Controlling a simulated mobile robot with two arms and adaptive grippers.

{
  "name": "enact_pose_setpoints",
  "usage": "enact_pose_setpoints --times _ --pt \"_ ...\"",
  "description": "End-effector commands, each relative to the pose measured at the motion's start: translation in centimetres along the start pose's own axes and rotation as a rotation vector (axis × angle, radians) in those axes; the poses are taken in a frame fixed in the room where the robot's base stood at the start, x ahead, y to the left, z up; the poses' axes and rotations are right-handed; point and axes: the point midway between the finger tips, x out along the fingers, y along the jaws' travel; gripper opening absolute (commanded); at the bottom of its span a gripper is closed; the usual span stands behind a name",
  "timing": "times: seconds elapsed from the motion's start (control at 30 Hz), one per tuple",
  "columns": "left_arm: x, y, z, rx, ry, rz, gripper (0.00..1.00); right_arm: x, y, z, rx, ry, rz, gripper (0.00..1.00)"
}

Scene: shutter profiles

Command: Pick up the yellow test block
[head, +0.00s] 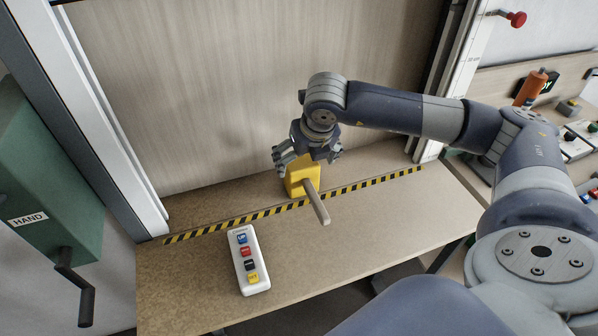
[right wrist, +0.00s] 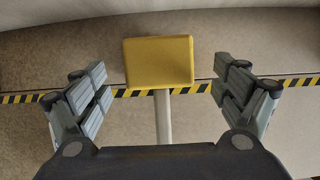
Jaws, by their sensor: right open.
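The yellow test block (head: 303,175) stands on the wooden table, at the striped line, with a pale handle (head: 318,207) pointing toward the front. In the right wrist view the block (right wrist: 158,62) sits between the two spread fingers, a little beyond their tips, with clear gaps on both sides. My right gripper (head: 308,157) is open and empty, just above and behind the block in the head view. It also shows in the right wrist view (right wrist: 160,85). Part of the block's top is hidden by the gripper in the head view. My left gripper is not in view.
A white control box (head: 248,281) with several coloured buttons lies on the table (head: 190,280) front left of the block. A yellow-black striped line (head: 235,221) crosses the table before a tall wooden panel (head: 230,90). A green box (head: 45,160) with a crank is at left.

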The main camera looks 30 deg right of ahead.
Motion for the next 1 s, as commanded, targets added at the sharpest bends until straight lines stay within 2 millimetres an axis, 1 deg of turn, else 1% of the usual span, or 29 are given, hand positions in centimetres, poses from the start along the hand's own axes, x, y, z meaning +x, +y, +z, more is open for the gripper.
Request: enact_pose_setpoints --times 0.03,0.1,0.2,0.27,0.37,0.47,0.6,0.7,0.9,0.93,0.97,1.0 --pt "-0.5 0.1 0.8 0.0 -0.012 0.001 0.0 0.6 0.0 0.1 0.002 0.002 0.0 0.9" --pt "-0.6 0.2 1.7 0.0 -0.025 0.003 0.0 1.4 0.0 0.1 0.001 0.001 0.0 0.9" --pt "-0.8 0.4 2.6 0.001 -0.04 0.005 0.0 2.1 0.0 0.1 0.0 0.0 0.0 0.9" --pt "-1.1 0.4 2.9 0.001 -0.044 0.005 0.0 2.4 0.1 0.1 0.0 0.0 0.001 0.9" --pt "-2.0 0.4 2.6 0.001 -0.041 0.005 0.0 3.4 0.1 0.1 0.0 0.002 0.0 0.9" --pt "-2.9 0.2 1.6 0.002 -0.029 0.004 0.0 4.8 0.1 0.1 0.0 0.003 -0.001 0.9" --pt "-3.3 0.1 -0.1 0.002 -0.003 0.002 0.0 6.6 0.1 0.1 0.0 0.001 0.0 0.9" --pt "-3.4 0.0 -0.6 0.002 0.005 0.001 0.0 7.3 0.1 0.1 -0.001 -0.001 0.0 0.9" --pt "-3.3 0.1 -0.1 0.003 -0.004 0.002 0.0 7.4 0.1 0.0 -0.001 -0.002 0.0 0.9" --pt "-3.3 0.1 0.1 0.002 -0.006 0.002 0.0 7.4 0.1 0.0 -0.001 -0.002 0.0 0.88" --pt "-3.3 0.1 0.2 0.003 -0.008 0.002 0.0 7.4 0.1 0.0 -0.001 -0.002 0.0 0.81" --pt "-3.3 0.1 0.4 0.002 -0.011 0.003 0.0 7.4 0.1 0.0 -0.001 -0.002 0.0 0.72"
